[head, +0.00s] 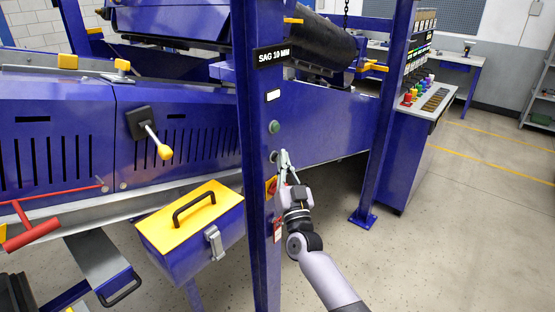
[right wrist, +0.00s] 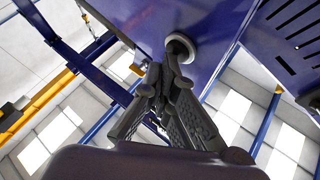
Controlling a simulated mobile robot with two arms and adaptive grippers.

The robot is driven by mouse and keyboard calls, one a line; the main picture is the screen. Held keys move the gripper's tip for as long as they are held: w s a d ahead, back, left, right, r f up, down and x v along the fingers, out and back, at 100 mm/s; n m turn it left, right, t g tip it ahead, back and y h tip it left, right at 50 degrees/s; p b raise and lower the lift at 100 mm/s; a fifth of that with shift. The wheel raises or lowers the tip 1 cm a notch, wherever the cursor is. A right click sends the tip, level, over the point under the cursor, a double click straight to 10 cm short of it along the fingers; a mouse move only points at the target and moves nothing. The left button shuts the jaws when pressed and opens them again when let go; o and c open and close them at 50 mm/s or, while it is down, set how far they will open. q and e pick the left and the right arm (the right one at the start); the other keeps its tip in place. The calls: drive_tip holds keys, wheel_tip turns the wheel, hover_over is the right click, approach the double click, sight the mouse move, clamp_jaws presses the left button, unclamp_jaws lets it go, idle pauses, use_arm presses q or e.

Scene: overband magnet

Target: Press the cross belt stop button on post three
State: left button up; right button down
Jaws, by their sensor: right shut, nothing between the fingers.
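A blue post (head: 257,200) stands in the middle of the head view, with a black "SAG 10 MM" sign near its top. A green button (head: 274,127) sits on its right face. Below it is a round, grey-rimmed button (head: 273,156), partly hidden by my right gripper (head: 284,158). In the right wrist view a round button with a pale ring (right wrist: 180,47) is on a blue face. The closed, empty fingertips of my right gripper (right wrist: 169,63) are right at its lower edge; I cannot tell whether they touch. My left gripper is not in view.
A yellow-lidded blue toolbox (head: 190,220) is left of the post. A red-and-yellow plate (head: 271,187) and a red tag (head: 277,232) are lower on the post. A control desk (head: 430,103) stands at right. The floor at right is clear.

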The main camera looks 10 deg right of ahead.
drive_tip(key=shift+w, duration=0.1)
idle(0.5)
drive_tip(key=shift+s+d+p, duration=0.5)
drive_tip(key=shift+s+p, duration=0.05)
drive_tip(key=shift+s, duration=0.2)
drive_tip(key=s+d+p, duration=0.1)
drive_tip(key=s, duration=0.1)
drive_tip(key=s+d+p, duration=0.1)
drive_tip(key=s+d, duration=0.1)
idle(0.7)
